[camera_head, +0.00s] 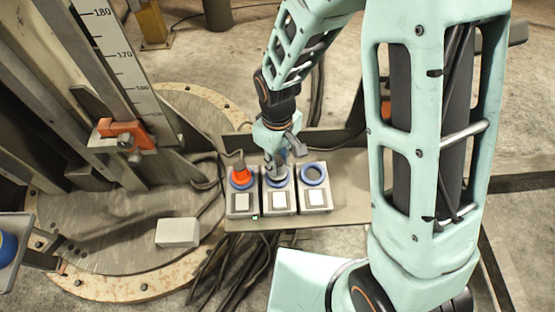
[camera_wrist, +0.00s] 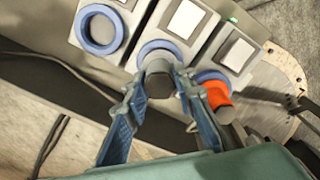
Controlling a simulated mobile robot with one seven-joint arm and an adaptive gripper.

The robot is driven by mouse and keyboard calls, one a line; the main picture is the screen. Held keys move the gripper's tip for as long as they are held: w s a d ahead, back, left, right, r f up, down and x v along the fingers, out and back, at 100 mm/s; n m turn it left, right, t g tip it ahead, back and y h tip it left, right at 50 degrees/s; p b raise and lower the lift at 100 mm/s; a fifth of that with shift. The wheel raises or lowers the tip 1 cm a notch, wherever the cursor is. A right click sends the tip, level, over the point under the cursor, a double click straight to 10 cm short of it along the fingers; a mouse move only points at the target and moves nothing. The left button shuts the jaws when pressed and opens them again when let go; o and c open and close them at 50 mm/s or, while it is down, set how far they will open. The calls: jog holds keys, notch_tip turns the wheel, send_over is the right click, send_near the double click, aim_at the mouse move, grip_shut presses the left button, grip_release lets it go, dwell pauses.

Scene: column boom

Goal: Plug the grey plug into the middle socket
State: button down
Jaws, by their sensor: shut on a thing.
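Three socket boxes stand in a row on a metal shelf, each with a blue ring and a white square panel. My gripper (camera_head: 275,166) is shut on the grey plug (camera_wrist: 160,80), with a finger on each side. It is at the middle socket (camera_head: 279,181); the plug's front end lies within or right over the blue ring (camera_wrist: 161,48). How deep it sits I cannot tell. An orange plug (camera_head: 240,174) stands in the left socket (camera_head: 242,203); it also shows in the wrist view (camera_wrist: 217,95). The right socket (camera_head: 314,175) is empty, its ring (camera_wrist: 99,29) open.
The metal shelf (camera_head: 345,205) has bare room right of the boxes. A column with a scale (camera_head: 112,50) and orange clamp (camera_head: 125,133) stands at left. A pale box (camera_head: 177,232) lies on the round base plate. Dark cables (camera_head: 225,265) hang below the shelf.

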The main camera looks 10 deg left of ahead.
jog(key=shift+f+b, duration=0.45)
jog(key=shift+f, duration=0.2)
dwell(0.4)
jog(key=c, duration=1.5)
grip_release()
jog(key=shift+c, duration=0.2)
notch_tip(320, 180, up, 12)
